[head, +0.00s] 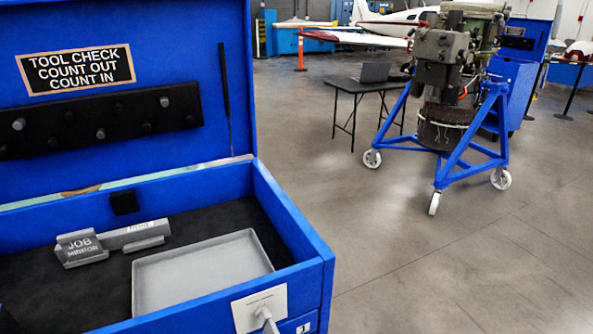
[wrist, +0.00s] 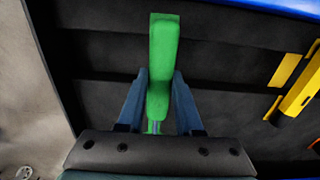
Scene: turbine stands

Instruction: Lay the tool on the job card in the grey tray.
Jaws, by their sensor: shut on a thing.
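In the wrist view my gripper (wrist: 159,72) is shut on a green-handled tool (wrist: 163,45). The blue-grey fingers are on either side of the lower handle, and a thin shaft shows just below it. The rest of the tool is hidden by the gripper, so I cannot tell what kind it is. In the head view the grey tray (head: 200,272) looks empty inside the blue chest. My gripper and the green tool are not visible in the head view.
The chest's open lid (head: 130,130) stands behind the tray. A pale plate (head: 260,302) is at the front wall (head: 312,292). In the wrist view a yellow object (wrist: 300,90) lies right on the dark ridged surface (wrist: 100,45). Open floor (head: 440,270) lies right of the chest.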

